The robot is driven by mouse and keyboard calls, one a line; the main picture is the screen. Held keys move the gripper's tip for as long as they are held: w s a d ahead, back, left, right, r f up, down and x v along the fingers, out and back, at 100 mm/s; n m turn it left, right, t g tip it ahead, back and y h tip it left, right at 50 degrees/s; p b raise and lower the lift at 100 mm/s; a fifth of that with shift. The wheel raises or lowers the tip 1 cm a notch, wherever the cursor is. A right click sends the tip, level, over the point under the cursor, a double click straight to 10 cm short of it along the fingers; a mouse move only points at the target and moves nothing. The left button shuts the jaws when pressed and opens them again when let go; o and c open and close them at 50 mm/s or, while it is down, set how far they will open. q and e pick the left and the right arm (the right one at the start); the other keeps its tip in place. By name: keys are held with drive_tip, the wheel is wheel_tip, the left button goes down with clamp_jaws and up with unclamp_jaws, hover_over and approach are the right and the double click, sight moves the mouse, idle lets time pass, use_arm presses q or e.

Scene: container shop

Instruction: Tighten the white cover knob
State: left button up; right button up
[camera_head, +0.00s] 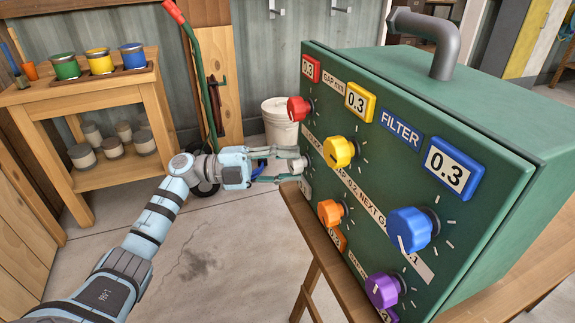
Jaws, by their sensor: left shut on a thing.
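A green box panel (375,130) stands on a wooden stand at the right, with several coloured knobs on its face. My left gripper (292,164) is at the panel's left edge, at mid height. Its fingers are shut on the white knob (302,160), which is mostly hidden by the fingers and seen nearly edge-on. The red knob (298,108) is just above it, and the yellow knob (340,151) and orange knob (331,212) are to its right. My right gripper is not in view.
The blue knob (410,229) and purple knob (384,290) stick out lower right. A white bucket (280,122) stands on the floor behind my gripper. A wooden shelf (85,92) with paint cans is at the left. The floor below my left arm is clear.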

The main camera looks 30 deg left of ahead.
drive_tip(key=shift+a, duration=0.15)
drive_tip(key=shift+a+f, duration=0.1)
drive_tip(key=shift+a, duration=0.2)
use_arm(q)
drive_tip(key=o, duration=1.1)
drive_tip(key=shift+o, duration=0.2)
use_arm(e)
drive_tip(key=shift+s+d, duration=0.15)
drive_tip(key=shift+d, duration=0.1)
use_arm(q)
drive_tip(key=shift+s+a, duration=0.1)
drive_tip(key=r+v, duration=0.1)
drive_tip(key=v, duration=1)
drive_tip(key=shift+s+a+f, duration=0.2)
drive_tip(key=shift+a+f, duration=0.2)
drive_tip(key=shift+f, duration=0.1)
